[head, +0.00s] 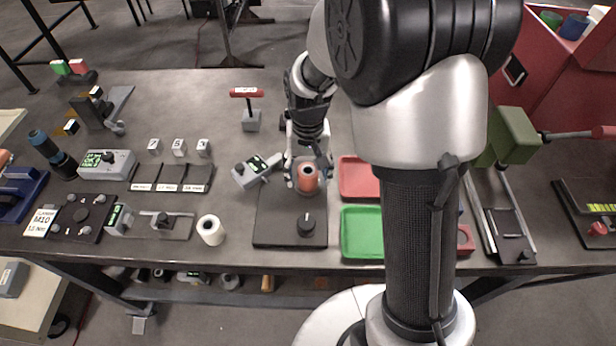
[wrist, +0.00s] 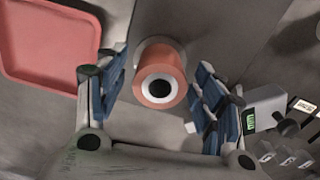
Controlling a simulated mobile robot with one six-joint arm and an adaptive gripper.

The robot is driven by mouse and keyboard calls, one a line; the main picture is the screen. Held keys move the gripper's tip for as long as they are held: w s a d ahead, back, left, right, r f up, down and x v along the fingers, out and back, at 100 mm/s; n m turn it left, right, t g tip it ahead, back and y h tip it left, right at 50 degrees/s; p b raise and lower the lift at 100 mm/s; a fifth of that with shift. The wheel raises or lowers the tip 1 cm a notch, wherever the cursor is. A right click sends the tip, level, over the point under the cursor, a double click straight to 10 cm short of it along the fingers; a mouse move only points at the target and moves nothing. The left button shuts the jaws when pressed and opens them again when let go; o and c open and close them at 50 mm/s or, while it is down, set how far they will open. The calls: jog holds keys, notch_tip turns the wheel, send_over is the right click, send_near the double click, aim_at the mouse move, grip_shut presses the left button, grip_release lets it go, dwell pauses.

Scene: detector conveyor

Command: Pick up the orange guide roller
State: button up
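The orange guide roller (head: 307,178) stands upright on a dark base plate (head: 272,222) with a black knob. In the wrist view the roller (wrist: 161,88) shows its orange end with a black and white centre. My gripper (head: 307,176) is lowered around the roller. In the wrist view my gripper (wrist: 160,95) is open, with blue-padded fingers on both sides of the roller. A visible gap lies between the left finger and the roller; the right finger is closer, and I cannot tell whether it touches.
A red tray (head: 358,196) and a green tray (head: 347,250) lie right of the base plate. A small device with a green display (head: 252,170) stands close on the left. A white roller (head: 210,230) stands further left.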

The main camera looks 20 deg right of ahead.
jog(key=c, duration=1.1)
jog(key=shift+c, duration=0.2)
